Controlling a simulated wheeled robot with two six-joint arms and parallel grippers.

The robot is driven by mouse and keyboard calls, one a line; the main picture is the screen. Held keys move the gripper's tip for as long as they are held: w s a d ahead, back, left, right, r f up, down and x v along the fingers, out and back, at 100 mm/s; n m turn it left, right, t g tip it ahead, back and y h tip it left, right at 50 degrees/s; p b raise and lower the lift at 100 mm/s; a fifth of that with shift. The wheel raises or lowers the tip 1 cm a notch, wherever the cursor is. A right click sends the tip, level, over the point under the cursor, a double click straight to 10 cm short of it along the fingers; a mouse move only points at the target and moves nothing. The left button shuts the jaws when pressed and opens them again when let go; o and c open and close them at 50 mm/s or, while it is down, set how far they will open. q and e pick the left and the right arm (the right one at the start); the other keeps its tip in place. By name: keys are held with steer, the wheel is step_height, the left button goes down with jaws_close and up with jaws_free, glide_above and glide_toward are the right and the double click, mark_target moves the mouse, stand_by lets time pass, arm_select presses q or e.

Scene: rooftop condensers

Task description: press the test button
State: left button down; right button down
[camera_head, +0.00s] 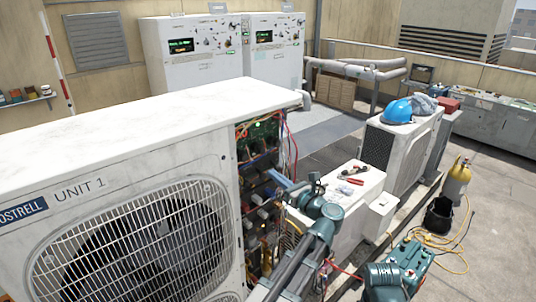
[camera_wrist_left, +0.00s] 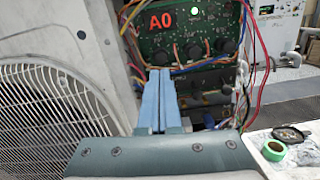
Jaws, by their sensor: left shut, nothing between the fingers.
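The open side of the Unit 1 condenser (camera_head: 120,135) shows a green control board (camera_head: 262,135). In the left wrist view the board (camera_wrist_left: 190,25) carries a red "A0" display (camera_wrist_left: 160,22), a lit green light (camera_wrist_left: 195,10) and a row of dark round parts (camera_wrist_left: 195,50). I cannot tell which part is the test button. My left gripper (camera_head: 271,175) is shut and empty, its blue fingers pointing into the opening. In the left wrist view the fingertips (camera_wrist_left: 159,71) appear just below the board; contact cannot be told.
Loose red and blue wires hang around the opening. The condenser's white side panel and fan grille (camera_wrist_left: 40,115) stand close at left. A white box (camera_head: 335,205) with pliers (camera_head: 351,181) and green tape (camera_wrist_left: 274,150) is at right. A blue helmet (camera_head: 396,111) lies on another unit.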

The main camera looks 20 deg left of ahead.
mark_target(245, 159)
arm_select(q)
steer(key=shift+s+d+f+n+g+h, duration=0.3)
steer(key=shift+d+f+n+h, duration=0.1)
steer(key=shift+d+f+n, duration=0.25)
arm_select(e)
steer(key=shift+d+r, duration=0.35)
arm_select(q)
steer(key=shift+w+a, duration=0.1)
steer(key=x, duration=1.4)
